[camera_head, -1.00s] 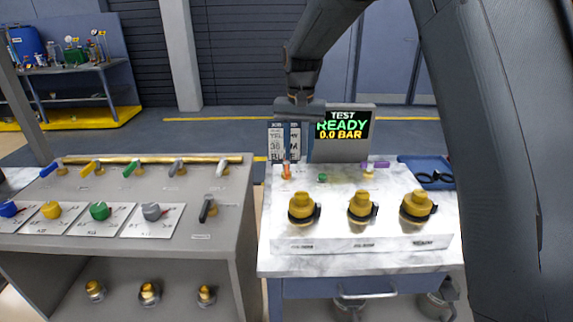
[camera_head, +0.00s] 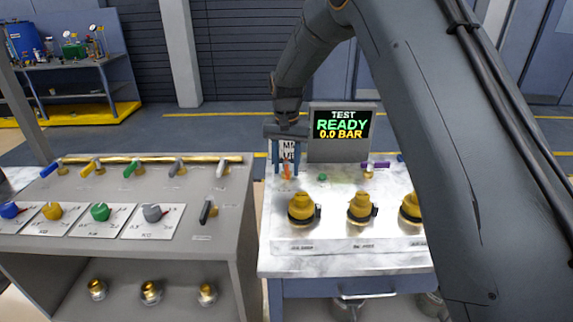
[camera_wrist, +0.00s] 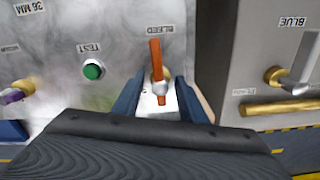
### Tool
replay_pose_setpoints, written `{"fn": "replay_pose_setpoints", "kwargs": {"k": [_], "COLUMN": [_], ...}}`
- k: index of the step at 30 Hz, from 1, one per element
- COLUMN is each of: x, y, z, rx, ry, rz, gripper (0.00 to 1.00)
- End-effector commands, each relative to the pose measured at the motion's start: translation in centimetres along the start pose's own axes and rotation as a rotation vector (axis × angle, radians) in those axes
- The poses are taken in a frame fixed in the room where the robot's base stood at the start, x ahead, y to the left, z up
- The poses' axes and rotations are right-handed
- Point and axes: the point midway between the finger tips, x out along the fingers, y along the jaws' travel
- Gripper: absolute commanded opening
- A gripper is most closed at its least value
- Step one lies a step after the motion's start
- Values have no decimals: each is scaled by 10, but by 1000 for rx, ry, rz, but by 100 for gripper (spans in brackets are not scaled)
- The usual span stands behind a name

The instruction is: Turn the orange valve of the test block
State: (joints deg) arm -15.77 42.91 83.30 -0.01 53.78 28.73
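The orange valve (camera_head: 288,173) is a small lever handle at the back left of the marble-topped test block (camera_head: 345,262). In the wrist view its orange handle (camera_wrist: 156,60) runs nearly straight up the picture, beside an upside-down label reading BLEED. My gripper (camera_head: 289,172) points down over the valve with its two blue fingers apart. In the wrist view, my gripper (camera_wrist: 158,95) has one finger on each side of the handle, with a visible gap on both sides. I cannot tell the exact fingertip height.
A green TEST button (camera_wrist: 93,70) sits beside the valve. A purple lever (camera_head: 376,165) is farther right. Brass couplings (camera_head: 302,208) stand in front. The screen (camera_head: 341,125) reads TEST READY, 0.0 BAR. A grey bench (camera_head: 120,245) with coloured levers and knobs stands left.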

Motion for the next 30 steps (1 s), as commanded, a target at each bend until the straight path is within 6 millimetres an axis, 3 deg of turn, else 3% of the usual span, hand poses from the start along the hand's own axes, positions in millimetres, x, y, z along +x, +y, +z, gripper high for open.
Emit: {"fn": "replay_pose_setpoints", "kwargs": {"k": [6,13,23,30], "x": [0,0,0,0], "y": [0,0,0,0], "z": [0,0,0,0], "rx": [0,0,-39,-177], "ry": [0,0,0,0], "rz": [0,0,0,0], "gripper": [38,0,0,0]}}
